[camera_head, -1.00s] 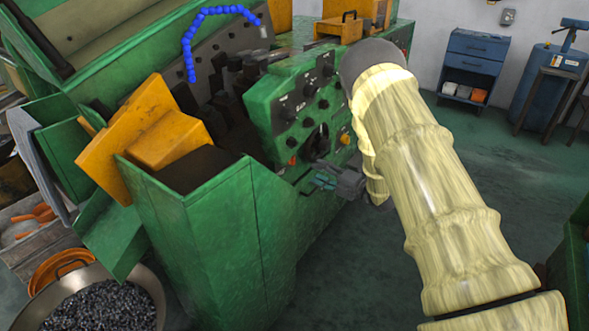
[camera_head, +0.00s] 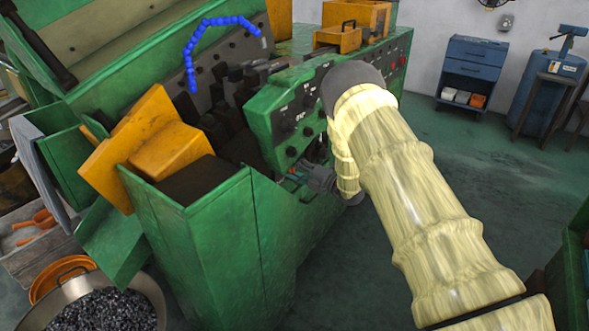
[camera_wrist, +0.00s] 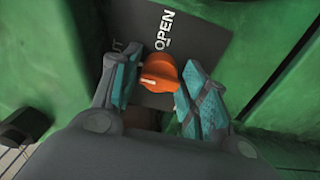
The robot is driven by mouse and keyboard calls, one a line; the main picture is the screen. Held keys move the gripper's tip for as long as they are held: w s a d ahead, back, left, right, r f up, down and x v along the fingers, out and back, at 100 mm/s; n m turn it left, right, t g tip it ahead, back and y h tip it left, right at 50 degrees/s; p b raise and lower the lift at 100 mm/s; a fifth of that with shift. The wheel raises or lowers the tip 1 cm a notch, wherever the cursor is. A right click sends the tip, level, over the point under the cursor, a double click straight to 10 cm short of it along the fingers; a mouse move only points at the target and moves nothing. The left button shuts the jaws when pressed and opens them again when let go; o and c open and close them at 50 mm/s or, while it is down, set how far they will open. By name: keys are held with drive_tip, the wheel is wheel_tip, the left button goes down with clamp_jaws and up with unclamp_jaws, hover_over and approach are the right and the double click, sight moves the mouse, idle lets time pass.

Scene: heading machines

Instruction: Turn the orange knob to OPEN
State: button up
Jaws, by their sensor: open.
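In the wrist view, the orange knob (camera_wrist: 158,74) sits on a dark plate (camera_wrist: 190,30) on the green machine. The word OPEN is printed on the plate above the knob, and part of another label shows to its left. A pale mark on the knob points to the lower left. My gripper (camera_wrist: 156,88) is open, with one teal-padded finger on each side of the knob. I cannot tell whether either finger touches it. In the head view, my gripper (camera_head: 300,174) is low by the machine's control panel (camera_head: 296,118), and my arm hides the knob.
The green machine (camera_head: 225,240) fills the left and middle. An orange chute (camera_head: 145,145) and a pan of small dark parts (camera_head: 100,305) are at left. A blue drawer cabinet (camera_head: 472,65) stands at the back.

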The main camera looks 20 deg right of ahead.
drive_tip(key=c, duration=0.7)
drive_tip(key=shift+c, duration=0.2)
drive_tip(key=shift+m, duration=0.3)
drive_tip(key=m+b, duration=0.2)
drive_tip(key=m, duration=1.4)
drive_tip(key=shift+m+b, duration=0.4)
